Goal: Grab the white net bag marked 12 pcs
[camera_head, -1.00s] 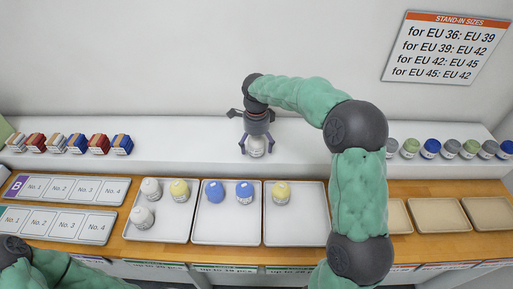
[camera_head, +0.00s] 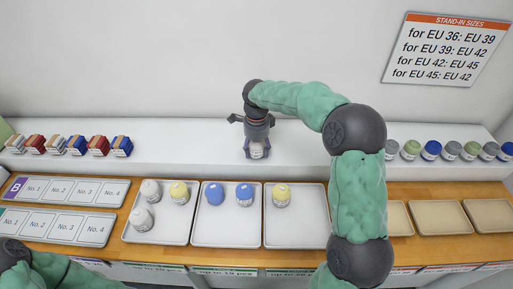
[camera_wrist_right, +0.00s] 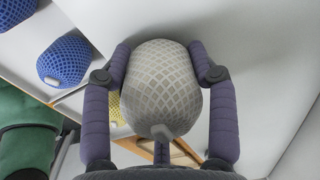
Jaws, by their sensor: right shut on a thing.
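The white net bag (camera_head: 257,151) stands on the white shelf, between the fingers of my right gripper (camera_head: 257,153). In the right wrist view the net bag (camera_wrist_right: 160,85) fills the middle, pale with a net pattern and a small tab at its near end. My right gripper (camera_wrist_right: 165,70) is shut on it, one purple finger on each side. Its label cannot be read in these frames. Of my left arm only a part shows at the lower left of the head view; its gripper is out of sight.
Trays in front of the shelf hold white bags (camera_head: 150,190), yellow bags (camera_head: 180,192) and blue bags (camera_head: 244,193). Small striped bundles (camera_head: 78,145) line the shelf's left; several round bags (camera_head: 431,150) line its right. Empty tan trays (camera_head: 438,216) stand at right.

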